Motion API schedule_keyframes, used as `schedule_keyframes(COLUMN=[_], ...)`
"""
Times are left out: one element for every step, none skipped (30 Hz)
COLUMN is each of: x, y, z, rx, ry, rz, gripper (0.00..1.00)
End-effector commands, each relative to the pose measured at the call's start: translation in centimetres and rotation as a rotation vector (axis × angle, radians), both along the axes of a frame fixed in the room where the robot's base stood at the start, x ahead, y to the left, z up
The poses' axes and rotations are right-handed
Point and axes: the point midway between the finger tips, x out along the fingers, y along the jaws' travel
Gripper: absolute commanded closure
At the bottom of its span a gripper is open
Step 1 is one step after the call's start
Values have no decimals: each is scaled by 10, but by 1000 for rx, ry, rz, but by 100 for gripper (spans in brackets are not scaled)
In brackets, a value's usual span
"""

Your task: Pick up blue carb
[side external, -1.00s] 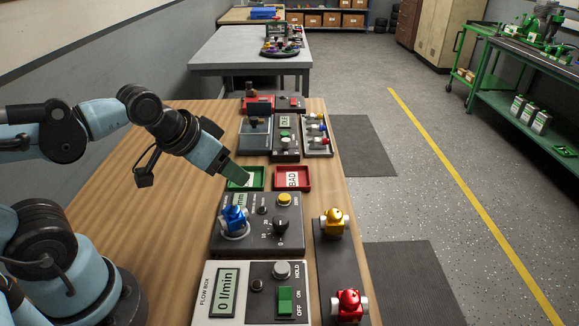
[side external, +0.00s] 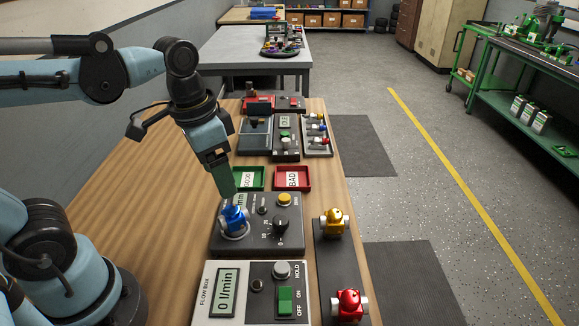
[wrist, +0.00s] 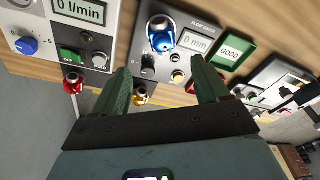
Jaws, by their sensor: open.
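The blue carb (side external: 233,219) sits upright on the round seat of the dark test box (side external: 290,240). It also shows in the wrist view (wrist: 161,38), at the top, beyond and between my two green fingers. My gripper (side external: 230,190) points down, just above and behind the blue carb in the side view. In the wrist view my gripper (wrist: 163,85) is open, with nothing between its fingers. From the side I cannot tell whether a fingertip touches the carb.
A yellow carb (side external: 334,222) and a red carb (side external: 349,305) stand on a dark strip at right. The flow box (side external: 240,280) is in front. A green GOOD tray (side external: 262,179) and a red BAD tray (side external: 308,179) lie behind. Bare wood (side external: 150,220) is at left.

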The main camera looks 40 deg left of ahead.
Motion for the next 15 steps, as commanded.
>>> schedule_keyframes(x=[0,1,2,2,2,3,4,5,5,6,6,7,7,8,9], y=[0,0,-1,-1,-1,-1,-1,-1,-1,-1,-2,-2,-2,-2,-2], z=[-3,-6,-11,-15,-18,-23,-27,-31,-35,-39,-42,-47,-50,-52,-56], rx=[0,0,0,0,0,0,0,0,0,1,1,0,0,0,0], ry=[5,5,4,3,3,3,2,2,2,2,2,1,1,1,1], rz=[-3,-3,-2,-2,-2,-2,-1,-1,-1,-1,-1,0,0,0,0], gripper=[26,26,26,26,26,26,26,26,26,26,26,26,26,26,26])
